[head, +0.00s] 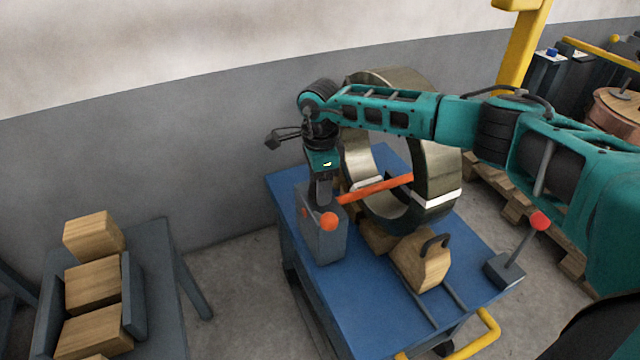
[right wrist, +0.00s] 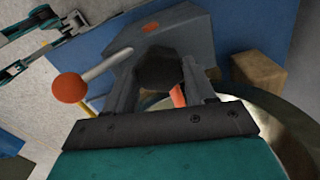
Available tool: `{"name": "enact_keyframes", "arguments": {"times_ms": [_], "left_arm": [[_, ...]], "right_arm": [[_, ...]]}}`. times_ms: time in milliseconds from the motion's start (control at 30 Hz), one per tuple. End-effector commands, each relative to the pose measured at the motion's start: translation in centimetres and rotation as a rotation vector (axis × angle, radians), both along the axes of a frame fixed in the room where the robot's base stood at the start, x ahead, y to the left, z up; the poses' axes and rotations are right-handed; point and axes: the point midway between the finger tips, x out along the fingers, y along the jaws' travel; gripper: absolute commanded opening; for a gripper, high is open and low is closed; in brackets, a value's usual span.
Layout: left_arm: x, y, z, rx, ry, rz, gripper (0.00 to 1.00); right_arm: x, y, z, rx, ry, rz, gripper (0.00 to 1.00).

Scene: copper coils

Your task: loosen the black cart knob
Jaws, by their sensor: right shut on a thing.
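The black knob (right wrist: 160,70) is a dark, faceted grip on a grey block (head: 322,240) on the blue cart (head: 375,280). My right gripper (head: 320,190) points down at the top of this block. In the right wrist view, the fingers of my right gripper (right wrist: 160,88) stand on either side of the knob and are shut on it. In the head view the knob is mostly hidden by the gripper. My left gripper does not show in the head view.
A lever with an orange ball (head: 328,221) and an orange bar (head: 375,188) are close to the gripper. A large metal coil (head: 435,165) stands behind, with a wooden chock (head: 425,262). A red-knobbed lever (head: 540,221) is at right. Wooden blocks (head: 93,283) lie at left.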

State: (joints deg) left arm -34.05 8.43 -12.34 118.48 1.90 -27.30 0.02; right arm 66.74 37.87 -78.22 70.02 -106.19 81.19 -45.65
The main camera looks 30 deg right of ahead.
Motion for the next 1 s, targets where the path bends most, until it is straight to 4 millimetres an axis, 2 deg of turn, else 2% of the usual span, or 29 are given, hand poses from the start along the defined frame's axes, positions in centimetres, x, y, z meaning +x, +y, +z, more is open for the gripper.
{"name": "enact_keyframes", "arguments": {"times_ms": [533,567,800,1000], "left_arm": [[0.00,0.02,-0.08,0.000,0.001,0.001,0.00],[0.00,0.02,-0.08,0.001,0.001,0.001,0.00],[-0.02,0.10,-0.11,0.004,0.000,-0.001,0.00],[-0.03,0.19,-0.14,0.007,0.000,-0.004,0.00]], "right_arm": [[0.12,-0.09,0.20,-0.001,-0.004,0.027,0.24],[0.12,-0.10,0.19,-0.001,-0.004,0.027,0.56],[0.07,-0.07,0.11,0.000,-0.002,0.026,0.79],[0.03,-0.04,0.05,0.000,-0.001,0.025,0.80]]}}
